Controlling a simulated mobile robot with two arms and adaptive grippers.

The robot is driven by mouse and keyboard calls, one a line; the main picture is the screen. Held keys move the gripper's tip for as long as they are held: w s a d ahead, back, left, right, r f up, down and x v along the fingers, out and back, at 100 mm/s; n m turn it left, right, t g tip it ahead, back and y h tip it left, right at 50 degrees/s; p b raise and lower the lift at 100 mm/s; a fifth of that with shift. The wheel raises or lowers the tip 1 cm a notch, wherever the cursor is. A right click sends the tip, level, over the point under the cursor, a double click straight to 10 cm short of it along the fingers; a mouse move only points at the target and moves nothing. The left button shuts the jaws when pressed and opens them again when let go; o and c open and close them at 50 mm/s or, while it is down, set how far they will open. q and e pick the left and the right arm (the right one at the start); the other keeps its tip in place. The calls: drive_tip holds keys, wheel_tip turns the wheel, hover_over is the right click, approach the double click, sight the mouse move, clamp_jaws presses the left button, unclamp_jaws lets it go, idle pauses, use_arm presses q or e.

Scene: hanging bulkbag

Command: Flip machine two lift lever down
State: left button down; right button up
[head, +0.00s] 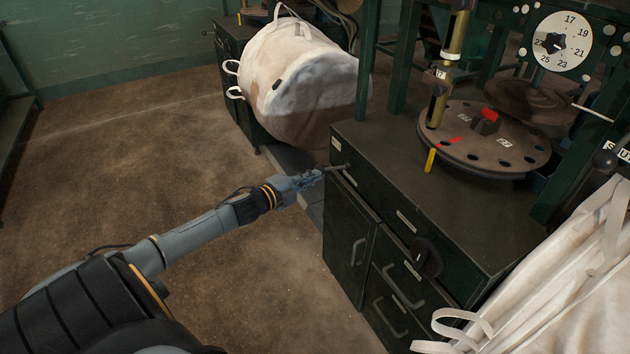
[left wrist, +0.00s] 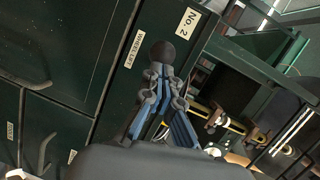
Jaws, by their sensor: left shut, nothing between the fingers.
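The machine two lift lever (head: 340,167) is a short dark rod at the upper corner of the dark green cabinet (head: 400,190). In the left wrist view its round black knob (left wrist: 162,52) shows just beyond my fingertips, beside a "No. 2" label (left wrist: 188,22) and a smaller label strip (left wrist: 127,53). My left gripper (head: 318,174) is shut and empty, with its tips right at the lever. I cannot tell whether they touch it. Most of the lever's rod is hidden in the wrist view. My right gripper is not in view.
A round indexing plate (head: 485,150) with a red knob sits on the cabinet top. A black rotary switch (head: 427,257) and drawer handles are on the front. White bulk bags hang behind (head: 300,75) and at lower right (head: 575,275). The brown floor (head: 120,170) at left is clear.

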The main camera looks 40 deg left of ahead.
use_arm(q)
drive_tip(key=shift+w+a+m+h+b, duration=0.3)
drive_tip(key=shift+a+h, duration=0.1)
drive_tip(key=shift+a, duration=0.15)
drive_tip(key=shift+w+a+m+h+b, duration=0.3)
drive_tip(key=shift+a+h, duration=0.1)
drive_tip(key=shift+a, duration=0.15)
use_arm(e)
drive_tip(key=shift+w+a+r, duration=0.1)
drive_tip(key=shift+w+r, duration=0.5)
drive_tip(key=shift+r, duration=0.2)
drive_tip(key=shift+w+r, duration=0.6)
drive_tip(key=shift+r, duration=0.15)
use_arm(q)
drive_tip(key=v, duration=1.2)
